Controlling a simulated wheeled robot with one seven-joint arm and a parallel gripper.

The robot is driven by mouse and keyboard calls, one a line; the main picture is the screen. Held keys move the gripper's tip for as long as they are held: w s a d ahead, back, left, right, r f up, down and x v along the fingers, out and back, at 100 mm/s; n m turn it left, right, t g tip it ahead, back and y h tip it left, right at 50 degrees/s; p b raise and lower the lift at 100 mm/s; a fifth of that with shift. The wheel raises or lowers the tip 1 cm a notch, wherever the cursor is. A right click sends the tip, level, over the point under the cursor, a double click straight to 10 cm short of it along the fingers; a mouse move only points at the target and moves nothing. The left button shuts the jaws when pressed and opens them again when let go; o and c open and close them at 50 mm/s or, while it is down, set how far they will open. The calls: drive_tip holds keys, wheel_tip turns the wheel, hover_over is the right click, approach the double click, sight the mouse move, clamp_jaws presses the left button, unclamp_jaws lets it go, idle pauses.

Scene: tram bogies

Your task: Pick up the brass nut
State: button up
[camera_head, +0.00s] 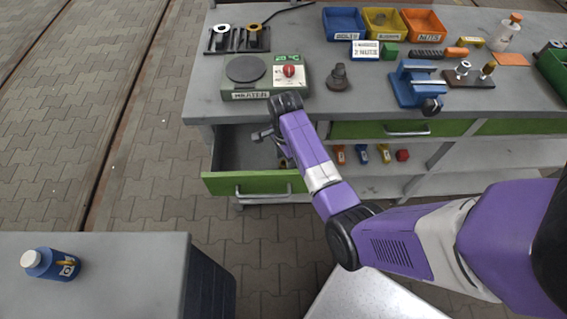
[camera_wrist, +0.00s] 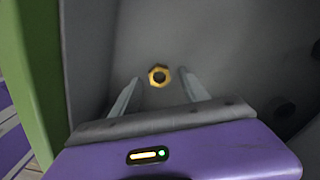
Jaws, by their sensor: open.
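The brass nut (camera_wrist: 159,75) is a golden hexagonal ring lying on the grey floor of the open drawer (camera_head: 228,150). In the wrist view it shows between the two finger tips of my gripper (camera_wrist: 159,78), beyond them and apart from them. The fingers are spread and nothing is held. In the head view my gripper (camera_head: 263,135) reaches down into the drawer below the workbench top. There the arm covers part of the drawer, and I cannot make out the nut with certainty.
The drawer's green front (camera_head: 252,182) shows at the left in the wrist view. Above the drawer, the bench (camera_head: 205,90) holds a heater (camera_head: 262,78), bins and a blue vise (camera_head: 412,83).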

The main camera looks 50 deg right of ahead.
drive_tip(key=shift+f, duration=0.3)
clamp_jaws()
drive_tip(key=shift+r, duration=0.1)
